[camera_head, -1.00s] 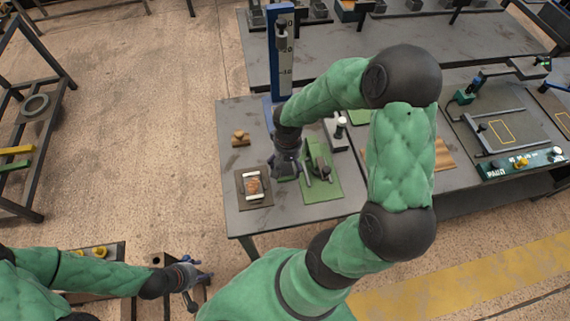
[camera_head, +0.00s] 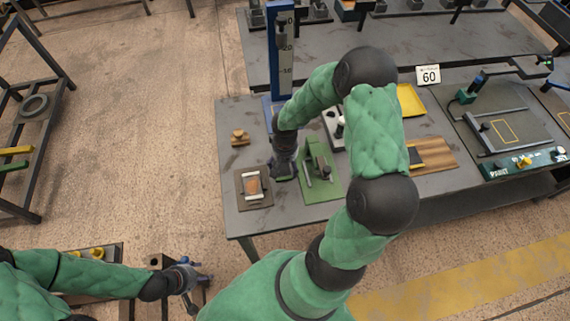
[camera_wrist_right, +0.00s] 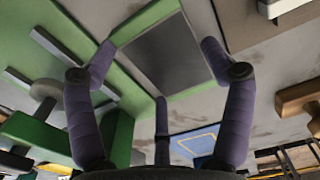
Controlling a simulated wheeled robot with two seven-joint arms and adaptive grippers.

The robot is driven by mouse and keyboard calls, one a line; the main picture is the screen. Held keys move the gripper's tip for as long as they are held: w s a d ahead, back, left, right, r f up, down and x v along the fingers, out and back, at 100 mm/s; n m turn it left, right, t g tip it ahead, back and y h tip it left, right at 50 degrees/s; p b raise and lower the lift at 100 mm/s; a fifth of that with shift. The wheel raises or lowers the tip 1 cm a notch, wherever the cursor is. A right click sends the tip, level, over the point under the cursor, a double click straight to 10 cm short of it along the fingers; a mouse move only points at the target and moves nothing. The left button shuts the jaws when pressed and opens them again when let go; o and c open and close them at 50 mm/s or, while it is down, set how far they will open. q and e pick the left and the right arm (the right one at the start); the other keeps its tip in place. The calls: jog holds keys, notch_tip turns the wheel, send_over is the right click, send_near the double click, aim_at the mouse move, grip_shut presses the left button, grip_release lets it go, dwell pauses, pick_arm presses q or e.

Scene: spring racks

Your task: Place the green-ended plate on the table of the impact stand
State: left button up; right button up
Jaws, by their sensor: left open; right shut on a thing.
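My right gripper (camera_head: 282,168) is low over the near table, in front of the blue impact stand (camera_head: 281,60) with its upright scale. In the right wrist view my right gripper (camera_wrist_right: 160,50) is shut on the green-ended plate (camera_wrist_right: 163,58), which has a dark grey middle and green along its edges. In the head view the gripper largely hides the plate. The arm and gripper partly cover the stand's foot, and I cannot make out its table clearly. My left gripper (camera_head: 190,281) is open at the lower left, away from the stand.
A green-based lever device (camera_head: 320,172) stands close to the right of my right gripper. A dark pad with a framed sample (camera_head: 252,187) lies to its left front, and a small wooden piece (camera_head: 239,137) to its left. A yellow tray (camera_head: 411,100) is further right.

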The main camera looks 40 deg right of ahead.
jog(key=o, duration=1.6)
jog(key=shift+f, duration=0.1)
